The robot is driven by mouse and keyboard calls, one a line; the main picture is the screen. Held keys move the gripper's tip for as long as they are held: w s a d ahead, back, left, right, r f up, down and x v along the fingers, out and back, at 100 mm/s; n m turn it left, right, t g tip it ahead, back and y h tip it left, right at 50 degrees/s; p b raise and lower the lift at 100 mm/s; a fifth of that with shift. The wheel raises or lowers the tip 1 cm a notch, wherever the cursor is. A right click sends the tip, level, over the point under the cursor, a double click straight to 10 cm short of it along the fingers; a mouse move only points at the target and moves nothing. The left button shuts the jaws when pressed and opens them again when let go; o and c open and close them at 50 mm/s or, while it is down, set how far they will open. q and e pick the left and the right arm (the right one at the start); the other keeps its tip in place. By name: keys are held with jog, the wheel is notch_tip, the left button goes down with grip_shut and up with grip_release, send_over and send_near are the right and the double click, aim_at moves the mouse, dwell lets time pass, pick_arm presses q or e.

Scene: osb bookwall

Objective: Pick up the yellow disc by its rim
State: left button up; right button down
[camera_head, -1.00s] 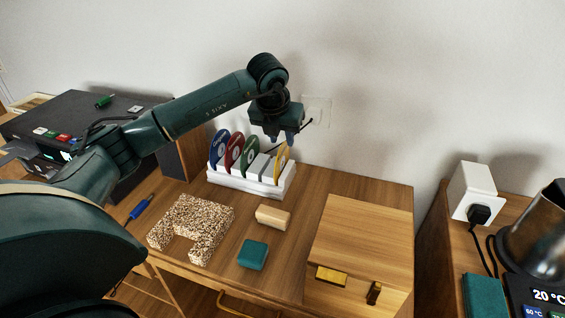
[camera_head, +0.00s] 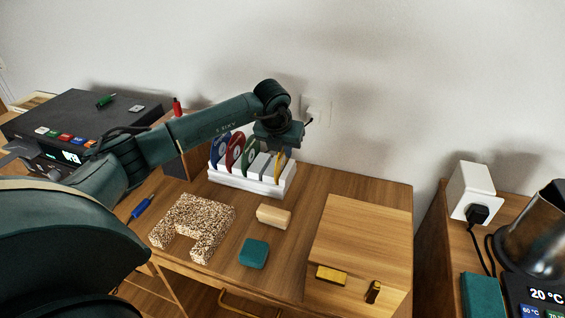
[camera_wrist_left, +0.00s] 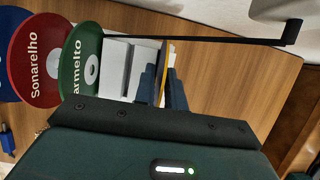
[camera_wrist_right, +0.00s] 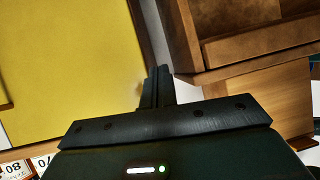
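The yellow disc (camera_head: 279,166) stands upright in the rightmost place of the white rack (camera_head: 240,183). My left gripper (camera_head: 280,149) is lowered over its top. In the left wrist view the disc (camera_wrist_left: 163,72) shows edge-on between the two fingers (camera_wrist_left: 161,88) of the left gripper, one on each side of the rim. The fingers look apart, with a narrow gap around the disc; contact is not clear. In the right wrist view the right gripper (camera_wrist_right: 157,88) has its fingers together with nothing between them; it is outside the head view.
Blue (camera_head: 220,150), red (camera_head: 235,150) and green (camera_head: 250,152) discs stand left in the rack. A speckled block (camera_head: 192,222), a wooden block (camera_head: 273,216), a teal block (camera_head: 253,254) and a wooden box (camera_head: 362,240) are on the desk. The wall is close behind.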

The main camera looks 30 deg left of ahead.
pick_arm(q)
grip_shut()
jog(key=shift+r, duration=0.1)
notch_tip(320, 180, up, 10)
jog(key=shift+f+b, duration=0.1)
jog(key=shift+b, duration=0.25)
dwell(0.4)
notch_tip(320, 180, up, 5)
jog(key=p, duration=0.3)
jog(key=shift+p, duration=0.3)
